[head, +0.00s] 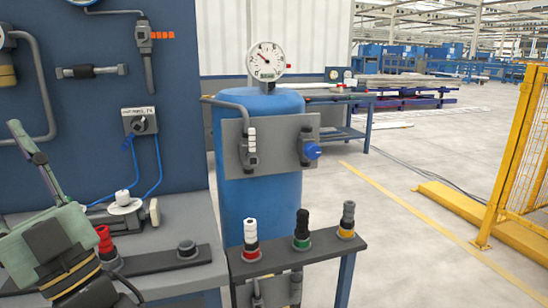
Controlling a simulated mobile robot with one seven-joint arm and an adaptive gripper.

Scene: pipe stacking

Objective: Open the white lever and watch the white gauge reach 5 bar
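The white gauge (266,60) stands on top of a blue tank (262,200). Its needle points to the upper left; the scale numbers are too small to read. The white lever (252,138) is a ribbed white handle standing upright on a valve at the left of the grey plate on the tank's front. My gripper (35,160) is at the far left, well away from the lever and gauge. One dark finger points up and left; I cannot make out a second finger or anything held.
A blue knob (313,151) sits right of the white lever. An orange lever (161,35) lies horizontal on the wall panel. A low bench (300,255) with white, black and grey handled pieces stands before the tank.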

